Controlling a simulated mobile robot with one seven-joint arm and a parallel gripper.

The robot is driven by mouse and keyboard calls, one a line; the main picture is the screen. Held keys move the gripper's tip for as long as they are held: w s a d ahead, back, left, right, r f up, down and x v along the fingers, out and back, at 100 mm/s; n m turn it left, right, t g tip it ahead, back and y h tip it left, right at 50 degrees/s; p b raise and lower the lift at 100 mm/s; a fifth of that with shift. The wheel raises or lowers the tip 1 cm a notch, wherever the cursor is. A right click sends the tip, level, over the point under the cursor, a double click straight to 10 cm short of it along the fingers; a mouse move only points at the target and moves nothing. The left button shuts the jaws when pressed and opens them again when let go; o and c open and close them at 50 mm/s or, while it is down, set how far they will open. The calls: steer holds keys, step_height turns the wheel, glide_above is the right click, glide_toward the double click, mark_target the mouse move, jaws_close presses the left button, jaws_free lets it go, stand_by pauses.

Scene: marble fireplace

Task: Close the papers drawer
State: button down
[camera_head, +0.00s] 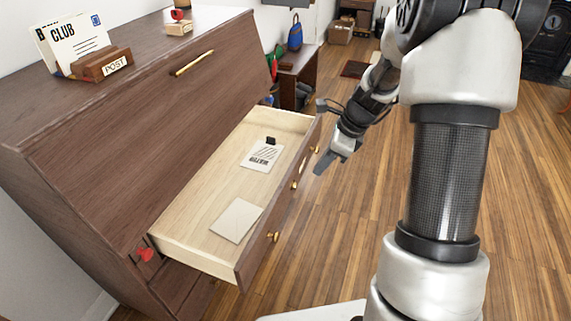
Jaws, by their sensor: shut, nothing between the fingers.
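The papers drawer (190,253) is pulled out of a dark brown wooden desk. It has a pale wood interior and a dark front with several brass knobs. Inside lie a printed paper with a black clip (262,156) and a blank cream paper (236,220). My gripper (328,163) is shut and empty. It appears just right of the drawer front, near its far end. I cannot tell whether it touches the front.
The desk (140,130) has a slanted lid with a brass handle (194,63). A letter holder (103,66) and a stamp (179,24) stand on top. A small red object (146,254) is near the drawer's near left corner. Wooden floor (335,230) is clear to the right.

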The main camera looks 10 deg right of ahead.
steer(key=shift+m, duration=0.4)
steer(key=shift+w+a+r+b+x, duration=0.3)
steer(key=shift+b+x, duration=0.4)
steer(key=shift+x, duration=1.5)
steer(key=shift+w+a+r+b+x, duration=0.1)
steer(key=shift+w+a+b+x, duration=0.4)
steer(key=shift+x, duration=1.7)
steer(key=shift+w+a+r+b+x, duration=0.2)
steer(key=shift+b+x, duration=0.65)
steer(key=shift+x, duration=1.4)
steer(key=shift+s+a, duration=0.1)
